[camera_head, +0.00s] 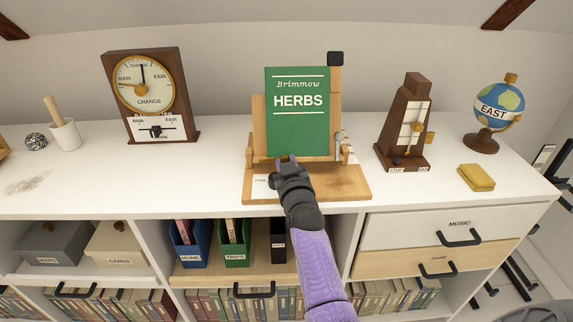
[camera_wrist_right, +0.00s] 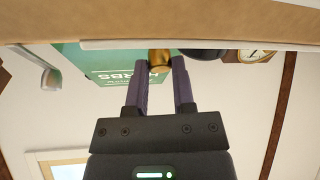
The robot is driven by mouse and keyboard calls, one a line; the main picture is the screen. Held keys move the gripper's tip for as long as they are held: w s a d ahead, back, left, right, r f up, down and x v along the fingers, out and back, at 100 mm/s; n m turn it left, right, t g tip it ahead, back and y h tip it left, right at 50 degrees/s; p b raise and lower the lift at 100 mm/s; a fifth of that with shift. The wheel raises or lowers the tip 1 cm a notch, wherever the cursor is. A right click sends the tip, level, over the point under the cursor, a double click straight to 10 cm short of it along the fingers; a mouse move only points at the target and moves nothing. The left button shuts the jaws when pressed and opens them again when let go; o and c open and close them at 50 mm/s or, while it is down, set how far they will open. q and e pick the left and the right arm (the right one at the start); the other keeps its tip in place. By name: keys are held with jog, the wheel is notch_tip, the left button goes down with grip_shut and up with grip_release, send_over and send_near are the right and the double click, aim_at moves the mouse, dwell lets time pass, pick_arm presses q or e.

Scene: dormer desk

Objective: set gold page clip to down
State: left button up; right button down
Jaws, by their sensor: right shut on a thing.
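The green book marked "Brimmow HERBS" (camera_head: 298,110) stands upright on a wooden book stand (camera_head: 345,187). In the right wrist view the book (camera_wrist_right: 100,62) appears upside down at the upper left. The gold page clip (camera_wrist_right: 160,56) shows there as a small rounded gold piece between my right gripper's fingertips (camera_wrist_right: 163,66). My right gripper (camera_head: 288,164) is shut on it, low in front of the book. In the head view my gripper hides the clip, so its position is hard to tell. A silvery clip (camera_head: 340,137) stands at the book's right. My left gripper is not in view.
A barometer clock (camera_head: 151,95) stands at the left, a metronome-like brown box (camera_head: 405,120) and a globe (camera_head: 498,105) at the right. A yellow block (camera_head: 477,177) lies near the right edge.

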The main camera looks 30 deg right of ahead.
jog(key=shift+s+a+f+m+h, duration=0.1)
jog(key=shift+f+m+h, duration=0.15)
jog(key=shift+m, duration=0.25)
jog(key=shift+f+m+h, duration=0.1)
jog(key=shift+m+h, duration=0.15)
jog(key=shift+m, duration=0.25)
jog(key=c, duration=0.6)
grip_release()
jog(key=shift+o, duration=0.7)
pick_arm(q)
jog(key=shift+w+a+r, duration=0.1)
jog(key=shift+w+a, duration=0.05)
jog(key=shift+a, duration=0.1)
pick_arm(e)
jog(key=shift+s, duration=0.1)
